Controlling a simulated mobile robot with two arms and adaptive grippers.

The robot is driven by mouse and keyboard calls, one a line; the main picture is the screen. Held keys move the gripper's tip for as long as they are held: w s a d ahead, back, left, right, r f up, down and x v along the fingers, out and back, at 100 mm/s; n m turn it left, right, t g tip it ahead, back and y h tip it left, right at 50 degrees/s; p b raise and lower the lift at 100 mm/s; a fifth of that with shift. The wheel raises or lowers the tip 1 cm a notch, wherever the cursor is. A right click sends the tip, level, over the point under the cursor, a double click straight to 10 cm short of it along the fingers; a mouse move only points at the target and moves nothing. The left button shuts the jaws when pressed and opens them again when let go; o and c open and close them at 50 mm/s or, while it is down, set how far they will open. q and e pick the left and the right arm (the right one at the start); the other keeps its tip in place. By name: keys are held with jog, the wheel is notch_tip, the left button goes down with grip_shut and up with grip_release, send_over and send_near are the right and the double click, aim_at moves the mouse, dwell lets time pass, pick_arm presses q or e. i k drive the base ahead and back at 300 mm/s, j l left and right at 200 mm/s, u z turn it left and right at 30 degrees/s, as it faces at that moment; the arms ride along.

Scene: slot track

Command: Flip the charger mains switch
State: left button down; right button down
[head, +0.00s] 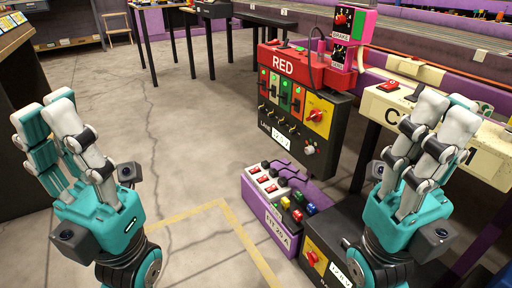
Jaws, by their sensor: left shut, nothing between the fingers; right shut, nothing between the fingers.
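A low purple box (262,222) on the floor right of centre carries a white block with several red rocker switches (262,178) and black leads. Its front label is too small to read surely. Red rotary switches on yellow plates show on the black panel (318,115) and on the lower black box (312,258). I cannot tell which switch is the charger mains switch. My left gripper (58,112) is shut and empty, raised at the left, well apart from the boxes. My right gripper (443,118) is shut and empty, raised at the right, in front of a cream table.
A red unit marked RED (284,66) tops the black panel, with a pink box (350,22) above. The cream table (490,140) bears a red switch (388,86). The grey floor (200,130) is clear at centre left, with yellow tape (235,228) beside the purple box.

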aim_at(257, 169)
jog(key=i+j+u, duration=0.25)
jog(key=i+j, duration=1)
